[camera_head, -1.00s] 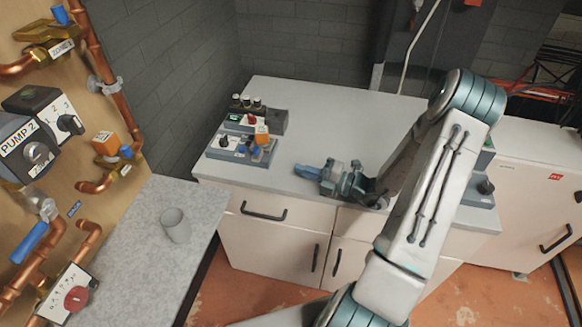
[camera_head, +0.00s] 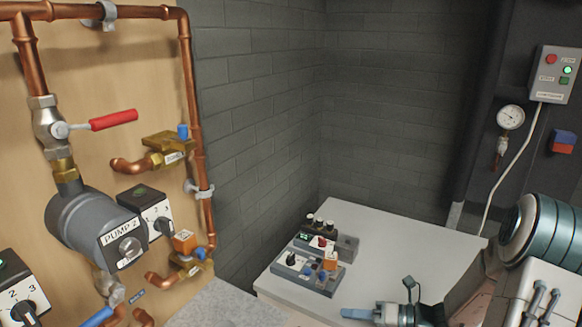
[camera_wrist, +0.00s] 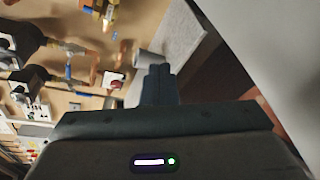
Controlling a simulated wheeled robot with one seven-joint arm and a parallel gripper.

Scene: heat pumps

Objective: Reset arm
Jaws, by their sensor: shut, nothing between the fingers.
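My gripper (camera_head: 345,313) is at the bottom edge of the head view, in front of the far counter's control boxes. Its slim blue-grey fingers point left. In the wrist view my gripper (camera_wrist: 160,70) shows with its fingers together, shut and empty. Beyond the fingertips are the wooden pipe board and a grey cup. My arm enters at the lower right of the head view, and most of it is cut off by the frame.
Pump 2 (camera_head: 92,228), copper pipes and a red-handled valve (camera_head: 112,120) fill the wooden board at left. Control boxes (camera_head: 308,270) stand on the white counter (camera_head: 385,232). The cup (camera_wrist: 149,58) stands on a grey worktop (camera_wrist: 180,33). A gauge (camera_head: 510,117) hangs at right.

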